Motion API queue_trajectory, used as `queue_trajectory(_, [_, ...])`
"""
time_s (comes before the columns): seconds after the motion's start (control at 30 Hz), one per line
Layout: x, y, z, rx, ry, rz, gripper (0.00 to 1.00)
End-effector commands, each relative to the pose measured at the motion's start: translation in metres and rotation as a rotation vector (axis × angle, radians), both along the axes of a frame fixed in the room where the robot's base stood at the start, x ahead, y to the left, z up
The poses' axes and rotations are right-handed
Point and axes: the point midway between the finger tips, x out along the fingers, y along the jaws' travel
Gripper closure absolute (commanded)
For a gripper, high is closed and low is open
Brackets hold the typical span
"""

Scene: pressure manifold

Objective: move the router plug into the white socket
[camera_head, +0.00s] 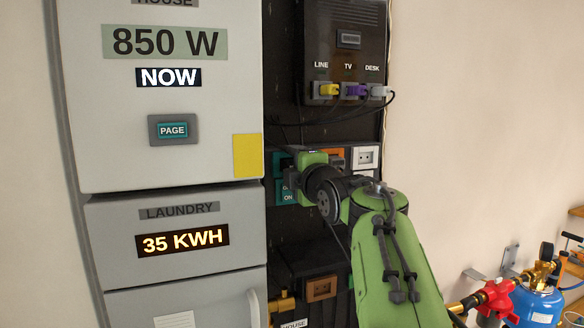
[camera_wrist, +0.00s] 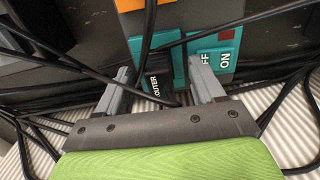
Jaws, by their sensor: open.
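The router plug (camera_wrist: 157,86) is a black block with a partly covered white label. It sits at a teal socket (camera_wrist: 137,73) in the wrist view. My gripper (camera_wrist: 159,76) is open, with one grey finger on each side of the plug. I cannot tell whether either finger touches it. In the head view my gripper (camera_head: 291,168) is at the dark panel, its fingers mostly hidden by the wrist. The white socket (camera_head: 366,157) is to the right of my gripper in the head view and looks empty. It does not show clearly in the wrist view.
A teal OFF/ON switch (camera_wrist: 222,55) is right beside the fingers. An orange socket (camera_wrist: 130,4) lies beyond the plug. Several black cables cross around the gripper. A brown socket (camera_head: 321,288) is lower on the panel. The grey cabinet (camera_head: 165,110) stands to the left.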

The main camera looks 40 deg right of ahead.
Motion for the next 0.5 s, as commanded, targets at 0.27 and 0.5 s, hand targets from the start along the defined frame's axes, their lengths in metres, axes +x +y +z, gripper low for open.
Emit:
queue_trajectory(0.27, [0.0000,0.0002,-0.0008,-0.001,-0.001,0.000,0.32])
queue_trajectory(0.5, [0.0000,0.0000,0.0000,0.000,-0.001,0.000,0.36])
